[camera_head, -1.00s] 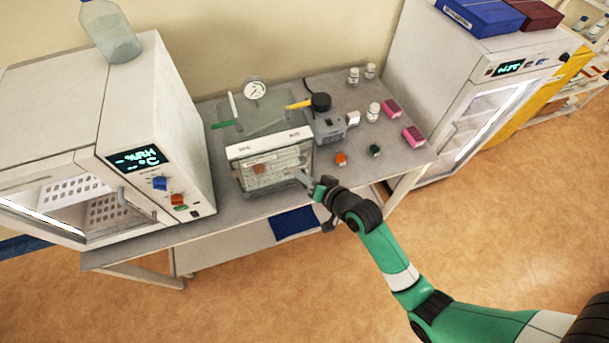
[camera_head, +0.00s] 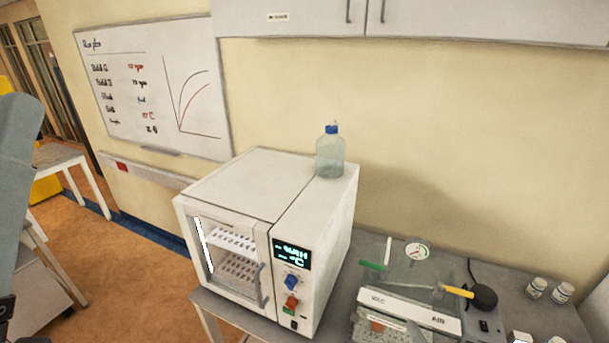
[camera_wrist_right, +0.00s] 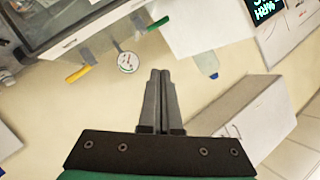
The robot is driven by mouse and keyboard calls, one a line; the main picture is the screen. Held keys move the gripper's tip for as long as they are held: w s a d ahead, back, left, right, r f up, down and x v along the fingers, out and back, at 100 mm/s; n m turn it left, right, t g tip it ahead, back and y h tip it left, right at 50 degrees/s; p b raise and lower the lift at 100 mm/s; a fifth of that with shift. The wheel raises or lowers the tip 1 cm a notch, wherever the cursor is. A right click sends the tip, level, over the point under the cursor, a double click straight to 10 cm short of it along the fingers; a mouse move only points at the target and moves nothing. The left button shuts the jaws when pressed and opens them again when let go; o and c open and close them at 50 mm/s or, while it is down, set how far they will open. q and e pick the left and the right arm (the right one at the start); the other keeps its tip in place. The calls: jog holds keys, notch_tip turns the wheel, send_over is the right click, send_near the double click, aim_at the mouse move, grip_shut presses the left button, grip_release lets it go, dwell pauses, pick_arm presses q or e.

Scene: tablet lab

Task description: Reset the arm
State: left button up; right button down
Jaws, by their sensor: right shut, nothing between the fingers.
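My right gripper (camera_wrist_right: 160,73) shows in the right wrist view with its two dark fingers together and nothing between them. It points toward the wall, apart from the equipment around it. In the head view a small grey piece at the bottom edge, in front of the vacuum device (camera_head: 378,298), may be its tip; the rest of the right arm is out of frame. My left gripper is not in view.
A white incubator (camera_head: 335,235) stands on the bench with a clear bottle (camera_head: 330,157) on top. The device's dial (camera_wrist_right: 127,62) and yellow handle (camera_wrist_right: 78,73) are near the right gripper in the wrist view. Wall cabinets (camera_head: 430,20) hang above.

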jog(key=a+r+n+t+y, duration=0.1)
jog(key=a+r+n+t, duration=0.2)
jog(key=r, duration=1.2)
jog(key=a+r+n+t+y, duration=0.1)
jog(key=a+r+t, duration=0.3)
jog(key=r, duration=1.2)
jog(key=s+r+n+t, duration=0.5)
jog(key=s+r, duration=0.7)
jog(key=r, duration=0.5)
jog(key=shift+s+a+r+y, duration=0.3)
jog(key=shift+s+a+y, duration=0.1)
